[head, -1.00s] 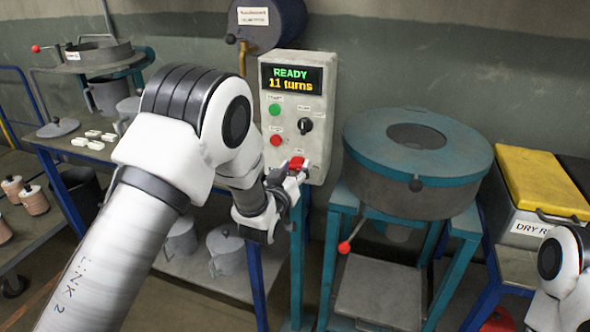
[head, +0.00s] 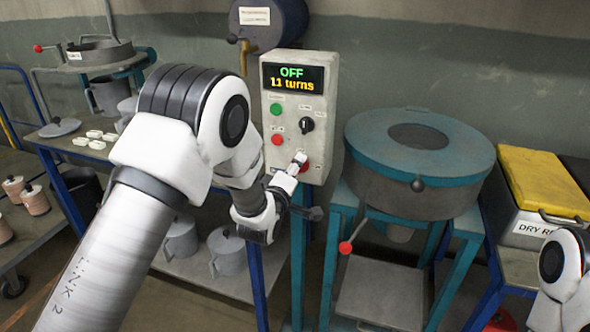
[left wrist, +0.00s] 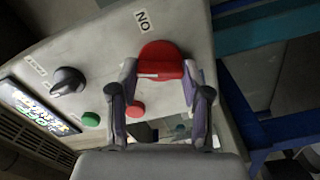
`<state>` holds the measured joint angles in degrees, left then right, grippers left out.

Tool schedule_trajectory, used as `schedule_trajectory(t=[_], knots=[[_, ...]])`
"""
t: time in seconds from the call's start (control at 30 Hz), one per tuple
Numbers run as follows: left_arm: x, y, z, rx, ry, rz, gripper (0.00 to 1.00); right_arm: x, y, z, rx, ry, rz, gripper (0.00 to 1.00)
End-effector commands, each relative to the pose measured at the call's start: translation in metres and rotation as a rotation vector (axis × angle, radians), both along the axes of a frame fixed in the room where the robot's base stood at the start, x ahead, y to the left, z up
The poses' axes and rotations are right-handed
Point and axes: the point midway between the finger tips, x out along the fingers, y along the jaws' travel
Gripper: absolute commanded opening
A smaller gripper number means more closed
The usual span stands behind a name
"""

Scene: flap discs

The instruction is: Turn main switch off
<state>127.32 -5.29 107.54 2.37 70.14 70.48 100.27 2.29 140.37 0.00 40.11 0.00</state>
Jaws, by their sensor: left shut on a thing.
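The grey control panel (head: 316,112) stands in the middle, and its display (head: 292,78) reads "OFF" over "11 turns". The red main switch (left wrist: 161,58) is at the panel's lower end, with a white mark across it. In the left wrist view a label (left wrist: 142,21) reading "ON", seen upside down, sits beside it. My left gripper (head: 298,163) is at the panel's lower right and hides most of the switch in the head view. In the left wrist view its two fingers (left wrist: 160,76) are shut on the switch from both sides. My right gripper is not in view.
A green button (head: 276,109), a black selector knob (head: 306,124) and a red button (head: 278,140) are above the switch. A round teal-lidded machine (head: 459,160) stands close on the right. A shelf table with pots is on the left.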

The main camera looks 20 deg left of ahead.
Motion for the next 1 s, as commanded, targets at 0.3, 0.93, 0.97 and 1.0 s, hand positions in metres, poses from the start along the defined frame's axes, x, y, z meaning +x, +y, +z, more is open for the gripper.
schedule_trajectory(t=[0.3, 0.93, 0.97, 1.0], knots=[[0.0011, 0.0006, 0.0017, -0.248, 0.001, 0.0, 0.13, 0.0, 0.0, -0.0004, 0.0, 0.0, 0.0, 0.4], [0.0013, 0.0007, 0.0018, -0.4, 0.005, 0.0, 0.13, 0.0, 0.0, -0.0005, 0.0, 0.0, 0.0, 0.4], [0.0013, 0.0007, 0.0019, -0.4, 0.005, 0.0, 0.13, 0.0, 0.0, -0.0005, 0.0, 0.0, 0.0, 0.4], [0.0013, 0.0007, 0.0019, -0.4, 0.004, 0.0, 0.13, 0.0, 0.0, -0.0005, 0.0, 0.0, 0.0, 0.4]])
